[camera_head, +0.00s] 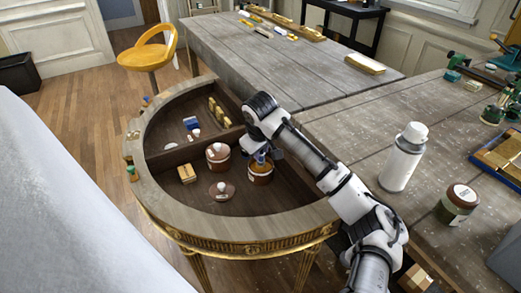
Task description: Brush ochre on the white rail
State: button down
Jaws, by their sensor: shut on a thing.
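My gripper (262,157) is over the half-round gilt console (152,190), at its right side. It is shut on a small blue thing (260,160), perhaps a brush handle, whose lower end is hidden. Directly below is an open brown pot (261,179) with an ochre-yellow inside; the blue thing is at or in its mouth, but I cannot tell whether it touches the contents. A second brown pot (218,162) with a pale knob on top stands just left of it. I cannot pick out a white rail with certainty.
The console well also holds a round lid (221,191), a yellow block (186,173), a blue-and-white item (192,125) and gold pieces (219,113). A spray can (402,158) and a dark jar (457,205) stand on the right table (350,130). A white-covered surface (60,200) fills the left.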

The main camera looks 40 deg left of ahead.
dwell(0.4)
jog(key=shift+r+p, duration=3.05)
jog(key=shift+r, duration=0.4)
